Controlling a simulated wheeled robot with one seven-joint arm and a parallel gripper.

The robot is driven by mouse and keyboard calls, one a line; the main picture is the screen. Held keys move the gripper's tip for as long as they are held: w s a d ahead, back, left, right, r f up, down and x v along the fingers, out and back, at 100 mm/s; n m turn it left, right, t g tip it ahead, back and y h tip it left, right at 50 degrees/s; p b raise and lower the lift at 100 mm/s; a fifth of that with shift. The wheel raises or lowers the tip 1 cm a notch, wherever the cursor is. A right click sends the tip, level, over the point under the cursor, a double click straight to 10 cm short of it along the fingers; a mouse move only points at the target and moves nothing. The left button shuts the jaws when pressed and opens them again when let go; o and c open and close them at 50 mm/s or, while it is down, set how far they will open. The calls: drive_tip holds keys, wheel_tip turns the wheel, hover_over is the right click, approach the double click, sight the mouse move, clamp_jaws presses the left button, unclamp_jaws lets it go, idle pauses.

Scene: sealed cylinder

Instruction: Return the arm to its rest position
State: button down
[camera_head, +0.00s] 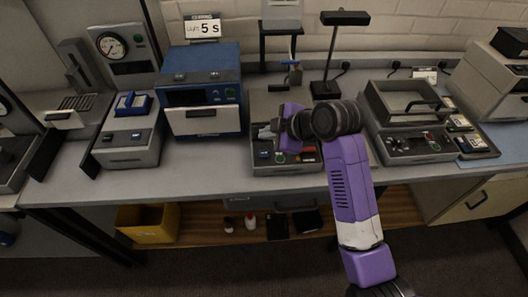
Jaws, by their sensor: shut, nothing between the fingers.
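My arm, purple with a white band, reaches up from the lower right of the head view. Its dark wrist is in front of a grey machine (262,158) at the middle of the bench. My gripper (268,132) points left and lies over this machine. It is shut with nothing visible in it. The wrist and a purple link hide part of the machine. I cannot tell the exact gap between the gripper and the machine.
A blue oven-like unit (203,95) with a "5 s" sign (203,27) stands left of my gripper. A grey machine with a handled lid (408,105) stands to the right. A black lamp stand (329,60) rises behind. Bare bench (200,165) runs along the front. A yellow bin (148,223) sits below.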

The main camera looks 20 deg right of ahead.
idle(0.3)
drive_tip(key=shift+w+r+m, duration=0.25)
drive_tip(key=shift+w+m, duration=0.05)
drive_tip(key=shift+m, duration=0.1)
drive_tip(key=w+d+r+m+t+h, duration=0.1)
drive_tip(key=w+d+r+m+t, duration=0.15)
drive_tip(key=r+m+t, duration=0.2)
drive_tip(key=s+a+f+m+h+b, duration=0.1)
drive_tip(key=s+f+m, duration=0.1)
drive_tip(key=s, duration=1.3)
drive_tip(key=s+a+f+m+t+h+b, duration=0.1)
drive_tip(key=s+f+m+b, duration=0.1)
drive_tip(key=s, duration=1.3)
drive_tip(key=s+a+f+m+t+b, duration=0.1)
drive_tip(key=s+f+m, duration=0.3)
drive_tip(key=s, duration=1.2)
drive_tip(key=shift+h+b, duration=0.4)
drive_tip(key=shift+b, duration=0.2)
